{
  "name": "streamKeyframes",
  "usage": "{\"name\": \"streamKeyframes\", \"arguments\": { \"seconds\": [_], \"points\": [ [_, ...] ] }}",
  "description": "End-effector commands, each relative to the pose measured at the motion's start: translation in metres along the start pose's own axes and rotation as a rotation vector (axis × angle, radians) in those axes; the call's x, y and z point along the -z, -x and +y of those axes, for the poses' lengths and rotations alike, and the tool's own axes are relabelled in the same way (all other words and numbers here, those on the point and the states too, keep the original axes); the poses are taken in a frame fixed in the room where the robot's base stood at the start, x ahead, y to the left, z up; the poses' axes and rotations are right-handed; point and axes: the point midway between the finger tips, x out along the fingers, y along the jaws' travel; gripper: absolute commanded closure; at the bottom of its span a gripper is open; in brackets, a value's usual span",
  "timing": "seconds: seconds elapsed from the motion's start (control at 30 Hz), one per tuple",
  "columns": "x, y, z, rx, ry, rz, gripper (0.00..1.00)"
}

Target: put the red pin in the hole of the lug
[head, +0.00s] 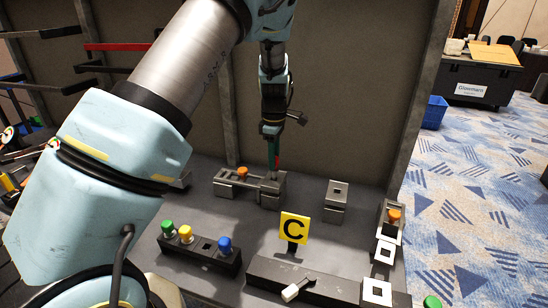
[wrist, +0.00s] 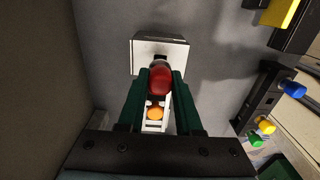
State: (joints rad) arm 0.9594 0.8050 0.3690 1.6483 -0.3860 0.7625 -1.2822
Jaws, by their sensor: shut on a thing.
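My gripper (head: 274,166) points down over the grey metal block (head: 270,193) at the right end of a low fixture, which I take to be the lug. Its dark green fingers are shut on the red pin (head: 278,160). In the wrist view the pin's rounded red end (wrist: 160,79) sits between the two fingertips of my gripper (wrist: 162,74). A pale block (wrist: 160,45) lies beyond the pin, partly covered by it. The hole is hidden, and I cannot tell whether the pin's lower end is above it or in it.
An orange knob (head: 242,172) sits on the fixture's left part. A separate grey block (head: 336,201) with a dark hole stands to the right. A yellow "C" sign (head: 294,229) and a black strip with green, yellow and blue knobs (head: 201,253) stand nearer.

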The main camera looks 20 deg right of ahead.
Motion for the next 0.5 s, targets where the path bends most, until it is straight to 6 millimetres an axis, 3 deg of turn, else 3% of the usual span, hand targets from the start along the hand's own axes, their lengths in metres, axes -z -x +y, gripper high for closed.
{"name": "streamKeyframes", "arguments": {
  "seconds": [0.5],
  "points": [
    [0.0, -0.015, 0.0, 0.0, 0.0, 0.0, 1.0]
  ]
}}
